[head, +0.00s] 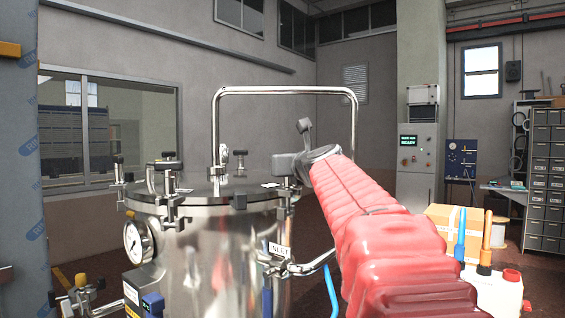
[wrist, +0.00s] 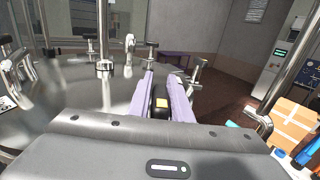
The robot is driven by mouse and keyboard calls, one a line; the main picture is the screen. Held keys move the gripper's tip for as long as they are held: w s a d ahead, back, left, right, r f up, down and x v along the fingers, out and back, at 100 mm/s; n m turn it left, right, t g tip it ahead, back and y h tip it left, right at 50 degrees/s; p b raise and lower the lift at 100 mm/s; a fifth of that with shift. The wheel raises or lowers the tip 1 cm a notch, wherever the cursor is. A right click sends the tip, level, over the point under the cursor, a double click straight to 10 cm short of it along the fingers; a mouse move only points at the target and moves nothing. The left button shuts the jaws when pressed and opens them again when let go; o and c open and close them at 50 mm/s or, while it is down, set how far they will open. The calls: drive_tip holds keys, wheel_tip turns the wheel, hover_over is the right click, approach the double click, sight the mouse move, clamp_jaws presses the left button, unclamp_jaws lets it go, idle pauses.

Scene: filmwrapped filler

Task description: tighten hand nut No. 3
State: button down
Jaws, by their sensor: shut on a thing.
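A polished steel vessel (head: 205,240) stands in the head view, its lid (head: 205,190) ringed by several swing clamps with dark-topped hand nuts, one of them the left front nut (head: 169,166). My gripper (head: 285,166) is at the lid's right edge, at the end of my red-sleeved arm. In the wrist view its two lilac fingers (wrist: 164,82) are shut around a black hand nut (wrist: 160,92) with a yellow patch. No number is readable on it, so I cannot tell whether it is No. 3. The nut's lower part and stud are hidden.
A steel hoop rail (head: 284,90) rises behind the lid. Other clamp nuts (wrist: 105,65) stand on the lid near my fingers. A pressure gauge (head: 138,242) is on the vessel's left. A carton (head: 445,222) and a white canister (head: 498,291) stand at right.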

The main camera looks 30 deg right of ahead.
drive_tip(key=shift+r, duration=0.15)
drive_tip(key=c, duration=1.7)
unclamp_jaws()
drive_tip(key=shift+s, duration=0.1)
